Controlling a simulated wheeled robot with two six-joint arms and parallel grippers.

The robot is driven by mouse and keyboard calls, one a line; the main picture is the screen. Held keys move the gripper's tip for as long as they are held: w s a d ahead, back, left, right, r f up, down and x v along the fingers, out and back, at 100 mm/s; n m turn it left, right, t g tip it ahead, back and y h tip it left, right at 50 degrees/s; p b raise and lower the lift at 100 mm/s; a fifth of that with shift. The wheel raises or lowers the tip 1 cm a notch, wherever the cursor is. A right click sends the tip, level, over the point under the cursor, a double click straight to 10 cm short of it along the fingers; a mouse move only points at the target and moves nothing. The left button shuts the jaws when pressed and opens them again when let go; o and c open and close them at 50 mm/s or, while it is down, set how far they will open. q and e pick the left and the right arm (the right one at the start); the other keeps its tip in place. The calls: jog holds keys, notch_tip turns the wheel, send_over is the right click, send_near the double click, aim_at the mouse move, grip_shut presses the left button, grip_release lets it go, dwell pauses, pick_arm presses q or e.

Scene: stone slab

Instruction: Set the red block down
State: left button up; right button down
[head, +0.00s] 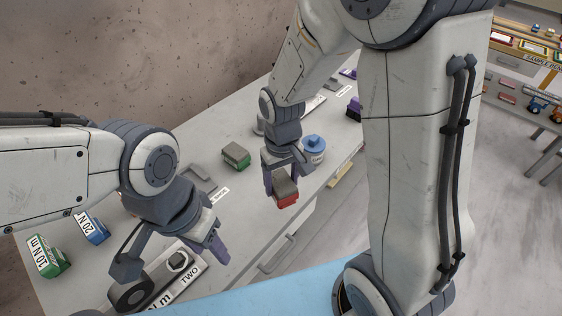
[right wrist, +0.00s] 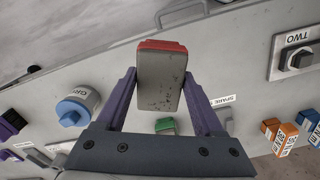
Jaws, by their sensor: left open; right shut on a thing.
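The red block (head: 287,201), red at the bottom with a grey upper part, is held in my right gripper (head: 281,184). In the right wrist view the block (right wrist: 161,75) sits between the two purple fingers of the right gripper (right wrist: 163,85). It appears raised over the front edge of the grey slab (head: 255,203). My left gripper (head: 168,262) is open over the slab's near left part, close to a plate marked TWO. Nothing is seen between its fingers.
A green block (head: 236,156) lies behind the right gripper. A blue-lidded pot (head: 314,148) stands just right of it. Green (head: 48,257) and blue (head: 91,228) labelled blocks lie at the left. The plate marked TWO (head: 190,272) is near. Bare slab lies between.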

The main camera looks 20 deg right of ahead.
jog(key=w+f, duration=0.1)
jog(key=w, duration=0.1)
jog(key=w+f+p, duration=0.1)
jog(key=w, duration=0.1)
jog(key=w+f, duration=0.2)
jog(key=w, duration=0.1)
jog(key=shift+d+f, duration=0.1)
jog(key=shift+d, duration=0.2)
notch_tip(320, 180, down, 4)
jog(key=shift+w+r+p, duration=0.1)
jog(key=shift+w+p, duration=0.05)
jog(key=shift+p, duration=0.45)
jog(key=shift+f, duration=0.2)
jog(key=shift+f, duration=0.2)
grip_release()
jog(key=shift+r, duration=0.15)
